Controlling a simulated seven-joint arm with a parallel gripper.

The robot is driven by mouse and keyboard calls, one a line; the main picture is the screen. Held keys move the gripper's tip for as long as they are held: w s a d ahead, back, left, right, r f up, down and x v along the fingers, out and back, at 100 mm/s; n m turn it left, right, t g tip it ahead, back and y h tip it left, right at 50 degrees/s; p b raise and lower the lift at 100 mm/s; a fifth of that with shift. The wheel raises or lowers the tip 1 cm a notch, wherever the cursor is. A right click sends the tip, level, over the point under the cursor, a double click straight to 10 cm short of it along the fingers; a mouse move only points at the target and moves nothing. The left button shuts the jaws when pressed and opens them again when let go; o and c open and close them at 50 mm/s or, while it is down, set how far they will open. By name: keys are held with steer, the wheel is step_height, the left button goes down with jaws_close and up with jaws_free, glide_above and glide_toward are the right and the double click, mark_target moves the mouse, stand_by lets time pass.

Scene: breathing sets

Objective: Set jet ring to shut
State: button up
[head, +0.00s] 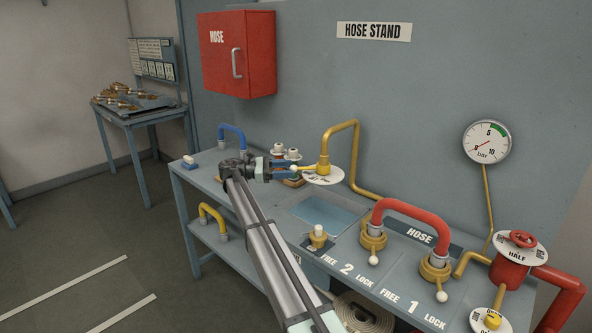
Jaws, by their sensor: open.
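A yellow bent pipe (340,128) comes down at the back of the bench to a yellow fitting (323,160) over a white marked disc (323,175). This looks like the jet ring, with a pale-tipped yellow lever (305,168) pointing left. The disc's lettering is too small to read, so I cannot tell the setting. My gripper (291,170) is open just left of the fitting, its blue fingers on either side of the lever's end. I cannot tell whether they touch it.
A sunken basin (328,212) lies in front of the disc. A red hose (410,218) arches between two brass couplings at right. A red valve (511,265) stands at far right. White-topped pegs (285,153) stand close behind my gripper, and a blue handle (232,133) behind left.

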steer(key=a, duration=0.8)
steer(key=shift+s+a, duration=0.15)
